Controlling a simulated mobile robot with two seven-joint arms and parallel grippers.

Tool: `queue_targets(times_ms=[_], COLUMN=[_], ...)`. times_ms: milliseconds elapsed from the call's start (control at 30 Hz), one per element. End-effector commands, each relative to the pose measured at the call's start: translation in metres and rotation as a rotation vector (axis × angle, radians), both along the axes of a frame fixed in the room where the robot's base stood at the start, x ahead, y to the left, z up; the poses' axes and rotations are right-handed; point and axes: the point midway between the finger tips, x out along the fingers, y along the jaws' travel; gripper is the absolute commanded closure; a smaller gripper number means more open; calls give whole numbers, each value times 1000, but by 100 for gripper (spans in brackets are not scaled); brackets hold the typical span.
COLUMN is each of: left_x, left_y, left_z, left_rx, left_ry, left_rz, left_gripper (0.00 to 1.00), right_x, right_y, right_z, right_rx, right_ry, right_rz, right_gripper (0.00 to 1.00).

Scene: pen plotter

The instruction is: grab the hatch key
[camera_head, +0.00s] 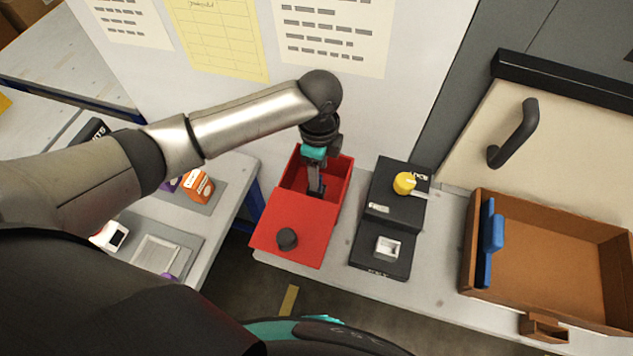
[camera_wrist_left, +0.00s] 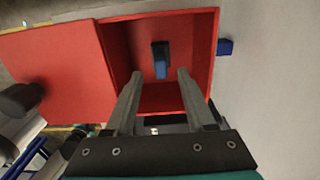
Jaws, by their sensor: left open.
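A small blue and black piece, which looks like the hatch key (camera_wrist_left: 161,62), lies inside the open part of a red box (camera_head: 290,235). The box also shows in the left wrist view (camera_wrist_left: 60,70), where its lid with a dark knob covers the other part. My left gripper (camera_head: 316,188) reaches down into the box opening. In the left wrist view its two fingers are apart (camera_wrist_left: 160,76), with nothing between them, and the blue piece shows just beyond the fingertips, roughly centred. In the head view the piece is hidden by the gripper. My right gripper is not in view.
A black device with a yellow knob (camera_head: 404,183) stands right of the box. Farther right is a brown tray (camera_head: 560,215) with a blue handled piece (camera_head: 493,232) against its left wall. A wall with paper sheets rises behind the box. Small boxes stand on the left table.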

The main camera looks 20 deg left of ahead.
Motion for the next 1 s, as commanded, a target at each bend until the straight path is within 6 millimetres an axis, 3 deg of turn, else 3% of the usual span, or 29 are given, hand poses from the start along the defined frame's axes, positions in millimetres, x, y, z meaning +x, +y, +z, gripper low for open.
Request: queue_targets(times_ms=[200,500,1000], left_x=[1,1,1], left_y=[5,5,5], left_z=[-31,-36,-35], left_rx=[1,1,1], left_ry=[3,0,0], left_rz=[0,0,0], left_gripper=[45,45,100], right_x=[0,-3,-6], right_y=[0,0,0], right_z=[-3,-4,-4], right_rx=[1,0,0], right_ry=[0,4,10], right_rz=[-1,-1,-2], right_gripper=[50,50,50])
